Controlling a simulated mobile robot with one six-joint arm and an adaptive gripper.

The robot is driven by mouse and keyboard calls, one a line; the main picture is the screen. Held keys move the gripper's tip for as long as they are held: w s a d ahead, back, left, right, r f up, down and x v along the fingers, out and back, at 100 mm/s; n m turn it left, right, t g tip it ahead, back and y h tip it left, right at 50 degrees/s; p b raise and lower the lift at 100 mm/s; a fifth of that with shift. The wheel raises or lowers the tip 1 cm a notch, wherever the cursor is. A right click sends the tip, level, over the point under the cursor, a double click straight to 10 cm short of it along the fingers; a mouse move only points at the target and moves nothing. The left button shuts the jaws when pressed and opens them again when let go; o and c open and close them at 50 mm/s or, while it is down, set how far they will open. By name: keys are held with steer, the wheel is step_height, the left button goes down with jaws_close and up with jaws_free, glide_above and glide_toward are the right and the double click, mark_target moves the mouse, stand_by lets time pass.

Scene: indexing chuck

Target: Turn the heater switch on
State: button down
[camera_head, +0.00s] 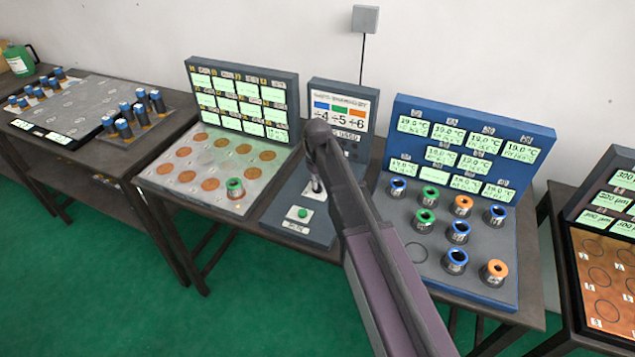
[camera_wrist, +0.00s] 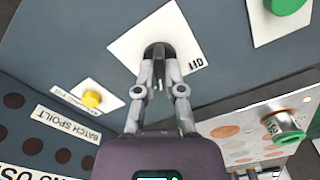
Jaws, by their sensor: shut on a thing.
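The switch (camera_wrist: 157,50) is a dark rounded lever on a white square plate (camera_wrist: 128,48) in the wrist view. An upside-down label that seems to read OFF (camera_wrist: 195,64) is at the plate's edge. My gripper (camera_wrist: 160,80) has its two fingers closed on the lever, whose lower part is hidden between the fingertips. In the head view my gripper (camera_head: 316,186) reaches down to the same white plate on the grey middle console (camera_head: 285,218). My arm hides much of that console, so the lever's tilt cannot be told there.
A green button (camera_head: 303,212) sits in front of the plate. A yellow button (camera_wrist: 92,99) sits near a "BATCH SPOILT" label (camera_wrist: 66,123). A board with copper discs (camera_head: 209,183) stands left. A blue station (camera_head: 470,262) with ringed cylinders stands right, close to my arm.

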stand_by(0.3)
steer(key=c, duration=0.7)
jaws_free()
steer(key=shift+c, duration=0.2)
steer(key=shift+n, duration=0.5)
